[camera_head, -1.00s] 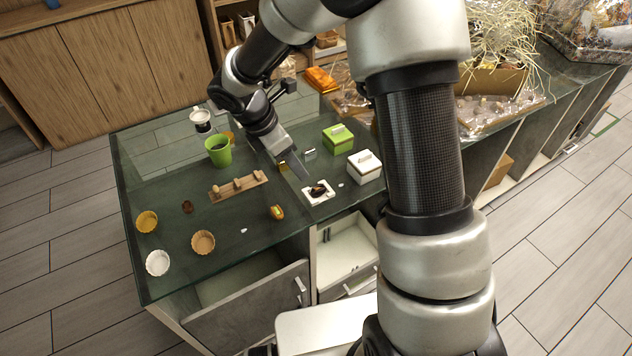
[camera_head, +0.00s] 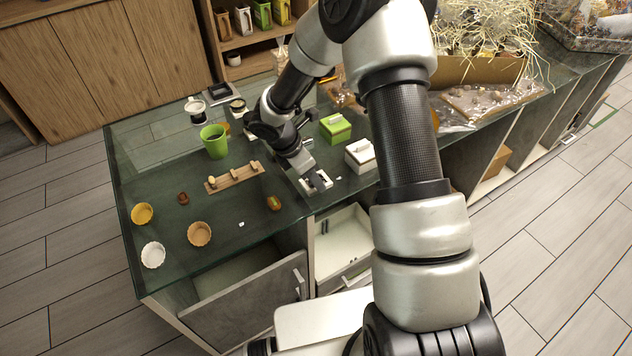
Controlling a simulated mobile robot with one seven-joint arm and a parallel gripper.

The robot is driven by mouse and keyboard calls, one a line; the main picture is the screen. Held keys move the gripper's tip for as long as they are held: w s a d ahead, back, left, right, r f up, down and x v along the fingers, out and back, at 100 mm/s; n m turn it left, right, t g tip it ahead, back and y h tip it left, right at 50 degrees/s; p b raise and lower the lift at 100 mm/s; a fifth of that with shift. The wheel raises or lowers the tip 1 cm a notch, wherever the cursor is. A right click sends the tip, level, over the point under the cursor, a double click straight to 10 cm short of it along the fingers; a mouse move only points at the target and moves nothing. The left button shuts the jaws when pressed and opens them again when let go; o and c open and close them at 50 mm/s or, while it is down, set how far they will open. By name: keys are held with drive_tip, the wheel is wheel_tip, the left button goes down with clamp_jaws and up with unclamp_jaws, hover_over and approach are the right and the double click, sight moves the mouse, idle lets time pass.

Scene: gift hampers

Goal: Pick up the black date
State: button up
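A small white square dish (camera_head: 327,184) lies on the glass counter. A dark piece, which looks like the black date, sat on it earlier; now my gripper (camera_head: 311,182) covers most of that spot. The gripper points down at the dish, its tips at or just above it. I cannot make out the fingers' gap or whether anything is between them. A small dark brown piece (camera_head: 183,198) lies on the left of the counter. A brown piece with a green and orange top (camera_head: 274,203) lies left of the dish.
A white box (camera_head: 361,157) and a green box (camera_head: 335,129) stand close behind the dish. A wooden holder (camera_head: 236,178), a green cup (camera_head: 214,143) and paper cups in yellow (camera_head: 142,214), tan (camera_head: 199,233) and white (camera_head: 153,255) stand left. Open drawers lie below the front edge.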

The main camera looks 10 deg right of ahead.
drive_tip(key=shift+f, duration=0.1)
drive_tip(key=c, duration=1)
drive_tip(key=shift+o, duration=0.4)
